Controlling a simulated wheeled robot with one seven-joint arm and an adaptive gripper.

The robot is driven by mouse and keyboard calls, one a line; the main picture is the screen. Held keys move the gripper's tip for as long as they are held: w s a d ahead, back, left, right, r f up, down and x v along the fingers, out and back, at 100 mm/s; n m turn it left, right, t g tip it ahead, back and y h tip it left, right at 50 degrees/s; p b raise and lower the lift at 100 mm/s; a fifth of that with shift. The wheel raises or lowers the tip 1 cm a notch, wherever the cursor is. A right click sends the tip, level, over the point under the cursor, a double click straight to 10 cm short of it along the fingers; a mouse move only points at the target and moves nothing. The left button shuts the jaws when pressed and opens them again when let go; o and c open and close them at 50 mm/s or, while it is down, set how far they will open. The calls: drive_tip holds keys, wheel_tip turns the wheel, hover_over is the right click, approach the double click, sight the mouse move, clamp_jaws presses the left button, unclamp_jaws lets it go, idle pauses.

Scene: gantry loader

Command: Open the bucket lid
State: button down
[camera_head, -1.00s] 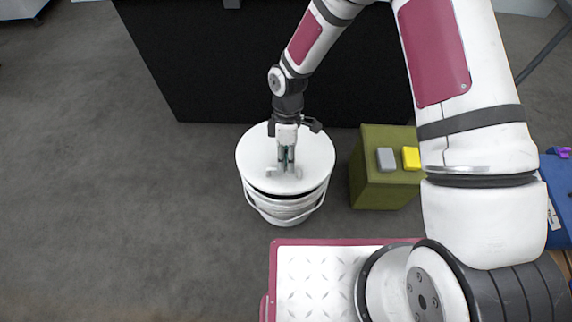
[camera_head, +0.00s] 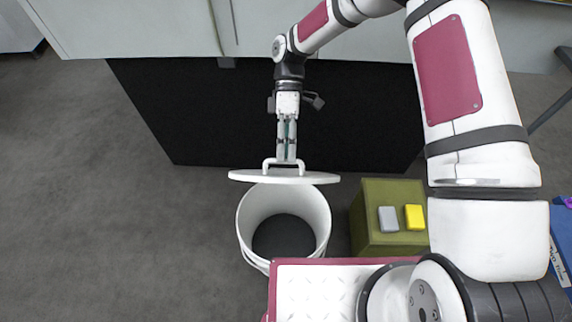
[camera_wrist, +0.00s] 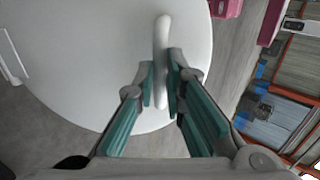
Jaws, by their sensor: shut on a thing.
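The white bucket (camera_head: 246,228) stands on the grey floor in the head view. Its top is uncovered and its dark inside shows. The round white lid (camera_head: 240,177) is off the bucket, held in the air above and behind its rim. My gripper (camera_head: 286,160) is shut on the lid's handle, above the lid. In the wrist view the lid (camera_wrist: 75,60) fills much of the left and middle. My gripper's teal fingers (camera_wrist: 162,85) pinch the pale bar handle (camera_wrist: 162,40).
An olive box (camera_head: 376,242) with a grey block (camera_head: 388,219) and a yellow block (camera_head: 414,217) on top stands right of the bucket. A black panel (camera_head: 200,120) stands behind. The floor left of the bucket is clear.

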drive_tip(key=shift+w+d, duration=0.1)
drive_tip(key=shift+w, duration=1)
idle(0.4)
drive_tip(key=c, duration=1.7)
unclamp_jaws()
drive_tip(key=shift+o, duration=0.2)
